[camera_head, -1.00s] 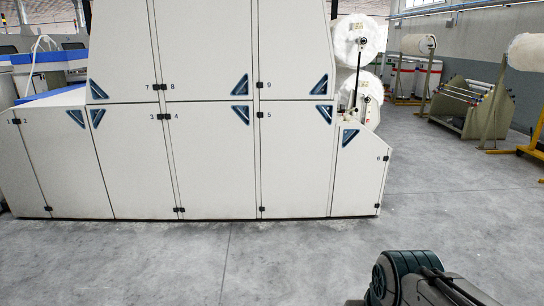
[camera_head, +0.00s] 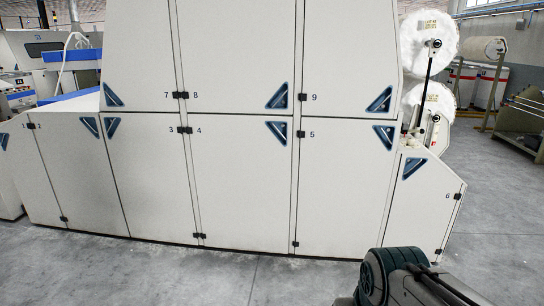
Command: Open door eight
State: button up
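Door eight (camera_head: 235,50) is the upper middle panel of a large white machine. It is shut flush with its neighbours, and its top runs out of the picture. The number 8 stands beside a black hinge (camera_head: 181,95) at its lower left. A dark blue triangular recessed handle (camera_head: 280,97) sits in its lower right corner. My arm shows at the bottom right, well below and to the right of this door, but my gripper is out of view.
Door seven (camera_head: 140,45) is left of door eight, door nine (camera_head: 345,50) right, door four (camera_head: 235,180) below; all look shut. White rolls (camera_head: 428,40) stand behind the machine's right end.

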aim_at(237, 56)
jog(key=i, duration=3.25)
jog(key=z, duration=0.15)
